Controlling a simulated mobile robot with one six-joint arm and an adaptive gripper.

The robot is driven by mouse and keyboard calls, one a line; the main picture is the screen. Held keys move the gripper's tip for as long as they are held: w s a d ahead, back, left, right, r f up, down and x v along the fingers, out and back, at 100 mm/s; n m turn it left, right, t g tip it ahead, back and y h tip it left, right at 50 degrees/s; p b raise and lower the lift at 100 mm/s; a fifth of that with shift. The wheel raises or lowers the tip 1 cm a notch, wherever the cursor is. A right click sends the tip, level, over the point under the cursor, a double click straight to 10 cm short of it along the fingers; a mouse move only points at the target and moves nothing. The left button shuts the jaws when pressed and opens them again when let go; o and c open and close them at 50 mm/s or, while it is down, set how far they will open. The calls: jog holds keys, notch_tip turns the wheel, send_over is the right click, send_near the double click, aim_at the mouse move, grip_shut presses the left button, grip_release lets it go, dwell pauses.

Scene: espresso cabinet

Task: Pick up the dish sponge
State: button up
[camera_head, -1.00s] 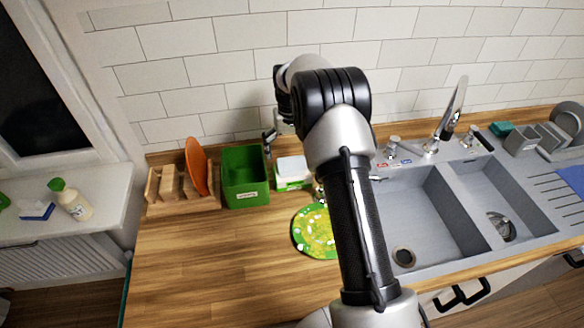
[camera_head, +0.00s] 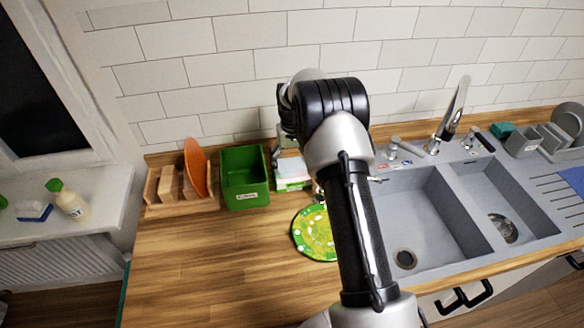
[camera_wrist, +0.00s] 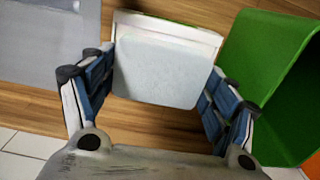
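A pale, whitish-blue rounded slab, which looks like the dish sponge (camera_wrist: 158,72), lies between my gripper's fingers in the wrist view. It sits on or in a white holder (camera_wrist: 190,35) with a green edge behind. In the head view the white-and-green holder (camera_head: 293,185) stands on the counter right of the green bin, partly hidden by my arm. My gripper (camera_wrist: 160,85) is open, with one finger on each side of the slab; I cannot tell whether either finger touches it. In the head view the gripper is mostly hidden behind my arm.
The green bin (camera_head: 244,180) stands close beside the right finger in the wrist view (camera_wrist: 262,65). A wooden rack (camera_head: 180,192) with an orange plate is left of it. A green patterned round mat (camera_head: 313,235) and the sink (camera_head: 415,215) lie to the right. The counter's front left is clear.

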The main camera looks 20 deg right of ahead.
aim_at(292, 164)
jog(key=shift+c, duration=0.6)
jog(key=shift+r, duration=0.2)
notch_tip(292, 164, up, 20)
jog(key=p, duration=0.3)
jog(key=shift+f, duration=0.2)
jog(key=shift+o, duration=0.7)
jog(key=c, duration=0.4)
